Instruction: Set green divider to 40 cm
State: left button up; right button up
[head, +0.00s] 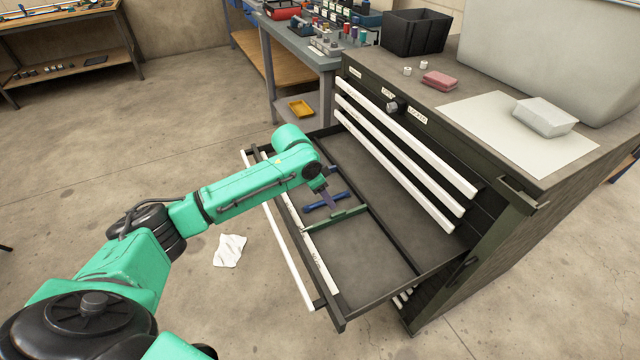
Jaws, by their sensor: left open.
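The drawer (380,265) of a dark cabinet is pulled open. The green divider (345,216) lies across the drawer floor near its front side, about midway along its length. A blue divider (317,206) lies close to it, on the far side. A white strip with small marks (308,250) runs along the inside of the drawer front; its numbers are too small to read. My left gripper (330,196) is open above the blue divider, near the green one, with its fingers pointing down. Contact is hard to tell. My right gripper is out of view.
The dark cabinet (500,225) carries a black bin (415,33), a pink block (440,81) and a pale block on a white sheet (480,125). A closed stack of white-edged drawers sits above the open one. A crumpled white cloth (229,250) lies on the floor.

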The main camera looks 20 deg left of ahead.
pick_arm(q)
jog(key=v, duration=0.6)
